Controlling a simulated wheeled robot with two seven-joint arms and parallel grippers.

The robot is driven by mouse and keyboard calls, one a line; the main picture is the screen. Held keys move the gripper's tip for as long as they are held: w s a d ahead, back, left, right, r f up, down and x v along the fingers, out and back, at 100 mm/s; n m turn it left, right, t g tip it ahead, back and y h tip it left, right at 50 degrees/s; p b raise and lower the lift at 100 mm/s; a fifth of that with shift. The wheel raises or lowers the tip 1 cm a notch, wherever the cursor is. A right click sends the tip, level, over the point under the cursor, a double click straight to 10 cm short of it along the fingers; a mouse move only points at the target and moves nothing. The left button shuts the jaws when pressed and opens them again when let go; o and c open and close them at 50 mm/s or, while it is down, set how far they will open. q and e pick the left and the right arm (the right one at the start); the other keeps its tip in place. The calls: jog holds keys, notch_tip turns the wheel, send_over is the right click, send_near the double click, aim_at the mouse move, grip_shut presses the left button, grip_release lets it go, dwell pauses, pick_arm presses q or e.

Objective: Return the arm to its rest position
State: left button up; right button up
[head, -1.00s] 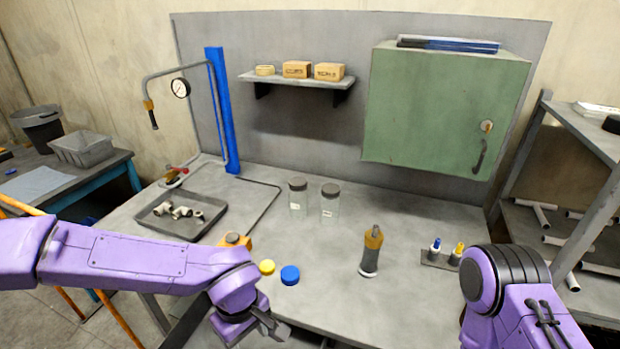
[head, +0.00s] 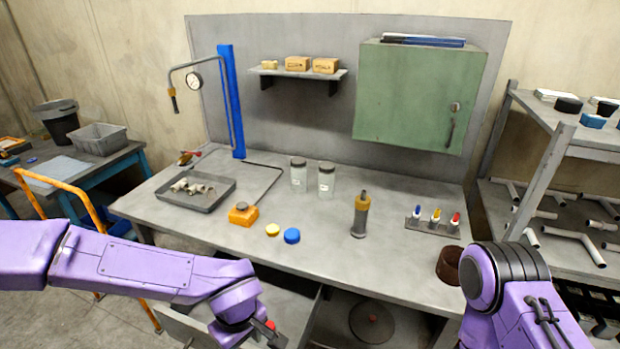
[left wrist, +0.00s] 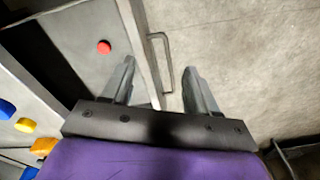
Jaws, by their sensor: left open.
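My left arm (head: 150,266) is purple and reaches in from the left, in front of the workbench. Its gripper (head: 272,335) is low by the bench's front edge, at the bottom of the head view. In the left wrist view the left gripper (left wrist: 158,72) has its two grey fingers spread with nothing between them. A drawer front with a bar handle (left wrist: 168,62) lies beyond and below the fingers. My right arm (head: 510,290) is folded at the lower right, and its gripper is out of the picture.
The workbench (head: 330,230) holds a tray (head: 207,199), two jars (head: 298,176), a yellow cap (head: 273,229), a blue cap (head: 292,236), a grey-and-orange bottle (head: 361,213) and a small rack (head: 431,228). An open drawer (head: 300,310) juts out below, near my left gripper. An orange rail (head: 85,205) stands at left.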

pick_arm(q)
jog(key=s+a+f+t+y, duration=0.1)
jog(key=s+a+f+y, duration=0.1)
jog(key=s+a+f, duration=0.4)
jog(key=s+a+f+t+y, duration=0.1)
jog(key=a+f+y, duration=0.1)
jog(key=a+f, duration=0.5)
jog(key=s+a+f+m+t+h, duration=0.1)
jog(key=s+a+f+m, duration=0.25)
jog(key=s+f, duration=0.5)
notch_tip(320, 180, down, 8)
jog(key=s+b, duration=0.2)
jog(key=b, duration=0.8)
jog(key=shift+a+f, duration=0.2)
jog(key=shift+f, duration=0.05)
pick_arm(e)
notch_tip(320, 180, down, 10)
jog(key=shift+w, duration=0.25)
